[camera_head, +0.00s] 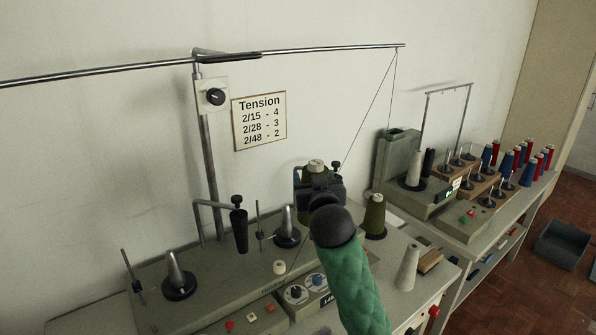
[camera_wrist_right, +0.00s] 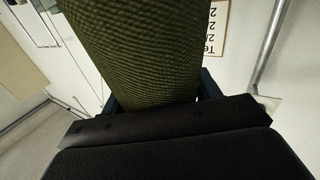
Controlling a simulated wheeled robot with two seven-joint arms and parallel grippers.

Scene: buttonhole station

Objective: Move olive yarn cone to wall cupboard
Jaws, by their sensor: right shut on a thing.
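An olive yarn cone (camera_wrist_right: 140,50) fills the upper middle of the right wrist view, between my right gripper's fingers (camera_wrist_right: 155,100). In the head view my right gripper (camera_head: 318,182) is shut on this cone, whose pale top (camera_head: 316,164) shows above the jaws. The gripper holds it upright over the bench, in front of the wall; the arm hides part of the cone. A second olive yarn cone (camera_head: 375,213) stands on the bench just right of the gripper. I cannot identify the wall cupboard in either view. My left gripper is not in view.
A winding machine (camera_head: 222,275) with spindles and a tall post (camera_head: 208,150) stands left of the gripper, under a long horizontal rod (camera_head: 120,72). A grey cone (camera_head: 407,268) stands at the front right. Several coloured spools (camera_head: 517,160) stand on racks at the right.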

